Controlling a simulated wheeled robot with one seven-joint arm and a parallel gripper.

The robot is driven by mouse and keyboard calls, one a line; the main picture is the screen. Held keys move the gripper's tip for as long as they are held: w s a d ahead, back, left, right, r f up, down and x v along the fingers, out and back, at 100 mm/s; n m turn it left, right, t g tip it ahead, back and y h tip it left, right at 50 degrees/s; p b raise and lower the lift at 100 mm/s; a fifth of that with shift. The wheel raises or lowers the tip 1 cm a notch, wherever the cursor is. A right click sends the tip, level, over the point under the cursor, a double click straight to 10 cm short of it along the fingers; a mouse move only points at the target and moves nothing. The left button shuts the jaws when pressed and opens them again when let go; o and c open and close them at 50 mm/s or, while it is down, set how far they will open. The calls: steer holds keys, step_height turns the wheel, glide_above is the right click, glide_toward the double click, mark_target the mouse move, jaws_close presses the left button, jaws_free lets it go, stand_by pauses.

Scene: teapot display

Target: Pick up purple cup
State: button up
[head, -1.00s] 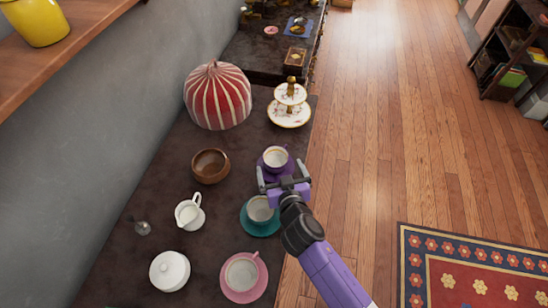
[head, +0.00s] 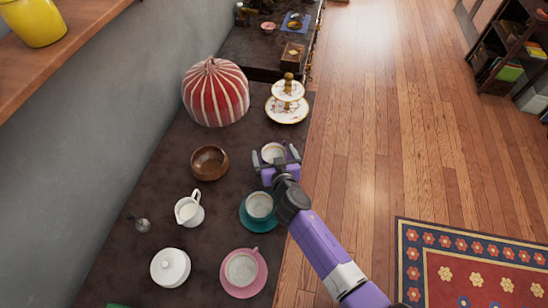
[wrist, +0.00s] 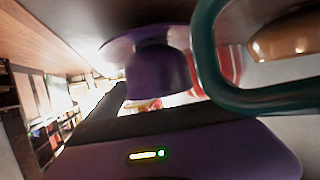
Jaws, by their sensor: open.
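The purple cup (head: 273,151), with a pale inside, stands near the right edge of the dark counter. Only its rim and inside show in the head view. My gripper (head: 276,157) is open, with one finger on each side of the cup in that view. Its body hides the cup's near side and most of the saucer. In the wrist view, which is upside down, the purple cup (wrist: 160,72) and its purple saucer (wrist: 118,40) show just ahead of my gripper. I cannot tell whether the fingers touch the cup.
A teal cup (head: 259,205) on a teal saucer (head: 246,222) is close beside my arm; its handle (wrist: 205,60) looms in the wrist view. A pink cup (head: 241,268), wooden bowl (head: 210,163), white creamer (head: 188,209) and tiered stand (head: 287,108) are around.

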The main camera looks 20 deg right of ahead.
steer(key=c, duration=1.3)
steer(key=shift+c, duration=1)
steer(key=shift+r, duration=0.15)
